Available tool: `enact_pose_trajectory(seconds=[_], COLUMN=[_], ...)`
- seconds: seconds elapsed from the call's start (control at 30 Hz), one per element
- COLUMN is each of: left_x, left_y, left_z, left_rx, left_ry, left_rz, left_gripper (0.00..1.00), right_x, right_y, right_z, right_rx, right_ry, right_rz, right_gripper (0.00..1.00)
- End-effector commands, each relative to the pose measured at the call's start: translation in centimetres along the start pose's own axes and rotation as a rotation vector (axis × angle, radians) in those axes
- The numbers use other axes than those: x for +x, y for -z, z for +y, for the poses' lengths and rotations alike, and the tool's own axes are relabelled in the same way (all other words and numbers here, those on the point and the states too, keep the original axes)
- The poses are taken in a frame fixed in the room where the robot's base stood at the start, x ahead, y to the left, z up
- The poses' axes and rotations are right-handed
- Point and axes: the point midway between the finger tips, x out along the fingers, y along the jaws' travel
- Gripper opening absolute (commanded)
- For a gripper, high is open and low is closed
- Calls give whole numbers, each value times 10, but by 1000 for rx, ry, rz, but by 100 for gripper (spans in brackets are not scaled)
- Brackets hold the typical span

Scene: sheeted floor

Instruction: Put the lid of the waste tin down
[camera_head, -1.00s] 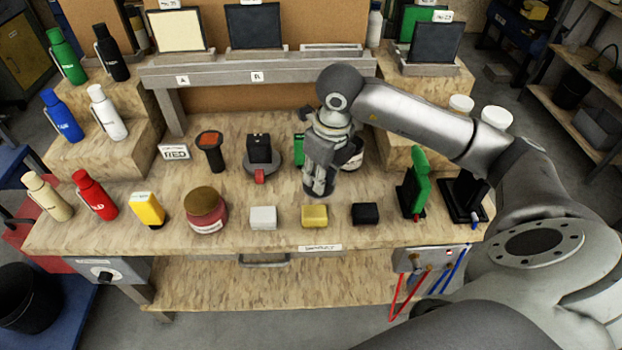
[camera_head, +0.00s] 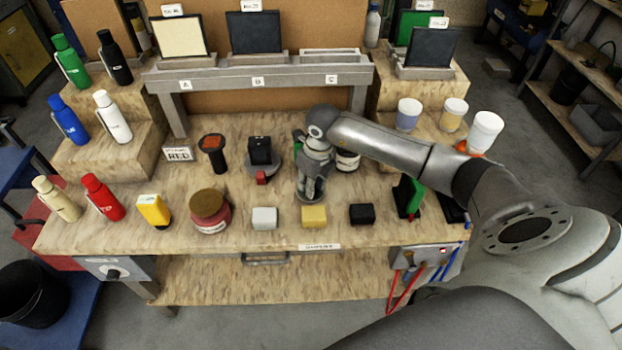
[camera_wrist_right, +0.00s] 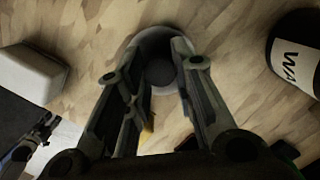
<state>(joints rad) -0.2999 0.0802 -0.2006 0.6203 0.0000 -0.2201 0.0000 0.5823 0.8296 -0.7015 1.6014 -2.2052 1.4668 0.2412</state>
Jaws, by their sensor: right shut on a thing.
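My right gripper (camera_head: 309,190) points down at the middle of the bench, behind the yellow block. It is shut on the round grey lid (camera_head: 309,201), low at the bench top; I cannot tell whether the lid touches the wood. In the right wrist view the fingers (camera_wrist_right: 161,68) stand at either side of the middle of the lid (camera_wrist_right: 160,36). The waste tin (camera_head: 348,162) stands behind and to the right of the gripper, partly hidden by my arm. Its white label, starting "WA", shows in the right wrist view (camera_wrist_right: 296,68). My left gripper is not in view.
White, yellow (camera_head: 314,216) and black (camera_head: 361,214) blocks line the front. A black device on a round base (camera_head: 261,152) stands left of the gripper, a brown-lidded jar (camera_head: 209,210) further left. A green upright piece (camera_head: 414,196) stands right. Bare wood lies around the lid.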

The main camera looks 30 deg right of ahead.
Motion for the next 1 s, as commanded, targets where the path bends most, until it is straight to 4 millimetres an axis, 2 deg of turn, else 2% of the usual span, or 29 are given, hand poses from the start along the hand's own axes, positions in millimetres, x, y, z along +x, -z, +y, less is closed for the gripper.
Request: enact_pose_trajectory(seconds=[0.3, 0.33, 0.47, 0.5, 0.83, 0.93, 1.0], left_x=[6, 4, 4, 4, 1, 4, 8], left_y=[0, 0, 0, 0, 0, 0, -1], left_z=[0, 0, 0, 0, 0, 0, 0], left_rx=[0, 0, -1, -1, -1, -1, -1], left_ry=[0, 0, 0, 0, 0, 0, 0], left_rz=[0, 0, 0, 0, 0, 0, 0], left_gripper=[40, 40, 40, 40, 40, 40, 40], right_x=[5, 3, 3, 3, 0, -6, -18], right_y=[1, 0, 0, 0, 0, -1, -2], right_z=[0, 0, 0, 0, 0, -1, -1], right_rx=[0, 0, 0, 0, 1, 0, 0], right_ry=[1, 0, 0, 0, 0, 2, 2], right_rz=[-1, -1, 0, 0, -1, -4, -6], right_gripper=[9, 28, 44, 46, 46, 46, 46])
